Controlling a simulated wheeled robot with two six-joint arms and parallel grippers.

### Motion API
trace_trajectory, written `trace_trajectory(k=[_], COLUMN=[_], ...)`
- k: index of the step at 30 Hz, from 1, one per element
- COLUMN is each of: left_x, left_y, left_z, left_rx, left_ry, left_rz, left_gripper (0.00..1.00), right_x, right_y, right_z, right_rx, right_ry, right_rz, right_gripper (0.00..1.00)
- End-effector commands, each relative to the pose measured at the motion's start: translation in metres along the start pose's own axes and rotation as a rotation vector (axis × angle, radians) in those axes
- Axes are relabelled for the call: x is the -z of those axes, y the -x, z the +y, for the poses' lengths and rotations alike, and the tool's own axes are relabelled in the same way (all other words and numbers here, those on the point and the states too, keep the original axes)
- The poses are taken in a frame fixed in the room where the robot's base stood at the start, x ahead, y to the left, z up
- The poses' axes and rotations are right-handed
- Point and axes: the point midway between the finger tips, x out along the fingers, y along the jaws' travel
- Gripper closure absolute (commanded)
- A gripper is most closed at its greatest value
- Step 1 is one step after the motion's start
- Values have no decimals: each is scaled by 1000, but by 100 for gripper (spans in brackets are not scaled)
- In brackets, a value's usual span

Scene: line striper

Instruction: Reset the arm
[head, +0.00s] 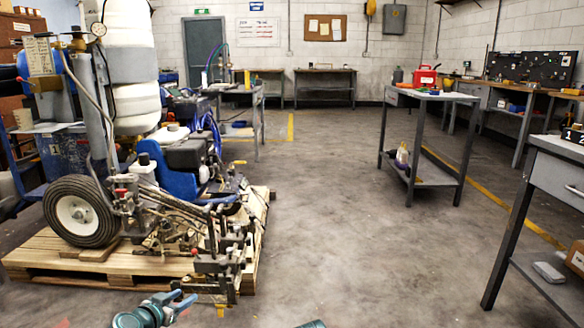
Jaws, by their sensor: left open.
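My left gripper (186,298) shows at the bottom left of the head view, low in front of the pallet. Its two blue-grey fingers are apart, with nothing seen between them. A small teal piece of my own body shows at the bottom edge near the middle. My right gripper cannot be made out.
The line striper (185,155) stands on a wooden pallet (120,272) at left. A grey cart (436,96) with a red can (425,77) is at right centre. A grey table (556,150) is at near right. The middle floor (330,200) is clear.

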Motion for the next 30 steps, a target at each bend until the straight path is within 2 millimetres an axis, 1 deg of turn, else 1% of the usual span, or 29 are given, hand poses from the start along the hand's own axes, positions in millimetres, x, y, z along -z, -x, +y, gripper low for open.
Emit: trace_trajectory(k=[1, 5, 8, 11, 14, 15, 18, 21, 25, 27, 30], left_x=[2, 2, 1, -1, -6, -8, -18, -27, -37, -40, -42], left_y=[-1, -5, -8, -8, -5, -2, 11, 29, 56, 72, 92], left_z=[9, 33, 59, 89, 127, 144, 185, 218, 248, 259, 269], left_rx=[-21, -75, -130, -190, -256, -283, -329, -341, -304, -264, -193], left_ry=[-1, 1, 4, 5, 4, 3, -5, -16, -39, -54, -74], left_rz=[-15, -62, -118, -193, -301, -356, -509, -664, -857, -946, -1050], left_gripper=[50, 50, 50, 50, 50, 50, 50, 50, 50, 50, 50], right_x=[0, -1, -1, -2, -2, -3, -3, -4, -5, -6, -6], right_y=[4, 11, 18, 27, 39, 45, 59, 73, 90, 98, 108], right_z=[0, 1, 2, 3, 4, 5, 6, 8, 9, 10, 11], right_rx=[0, 0, 0, 0, -1, -1, -1, -1, -2, -2, -2], right_ry=[0, 1, 2, 3, 4, 4, 6, 7, 9, 10, 11], right_rz=[0, 0, -1, -1, -1, -1, -2, -2, -3, -3, -3], right_gripper=[100, 100, 100, 100, 100, 100, 100, 100, 100, 100, 100])
